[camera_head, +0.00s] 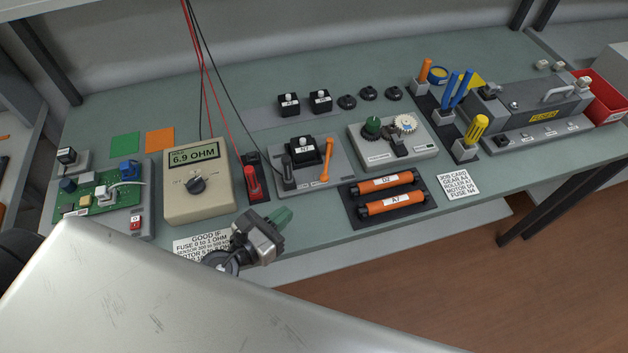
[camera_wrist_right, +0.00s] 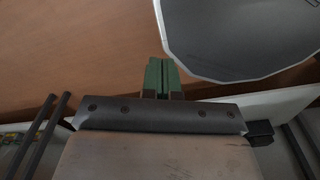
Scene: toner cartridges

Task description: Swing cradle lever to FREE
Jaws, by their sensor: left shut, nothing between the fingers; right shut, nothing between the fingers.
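The cradle (camera_head: 342,187) is a grey block in the middle of the bench, with a black unit marked N7 (camera_head: 305,149) seated on it. Its orange lever (camera_head: 326,163) stands on the right side of the cradle, slanting slightly to the right toward its top. Any FREE marking is too small to read. My left gripper (camera_head: 282,215) is shut and empty, in front of the cradle near the bench's front edge, apart from the lever. My right gripper (camera_wrist_right: 161,72) is shut and empty in the right wrist view, over brown floor, with no cradle in sight.
A gear fixture (camera_head: 393,143) is to the right. A black tray with orange rollers (camera_head: 390,202) lies in front right.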

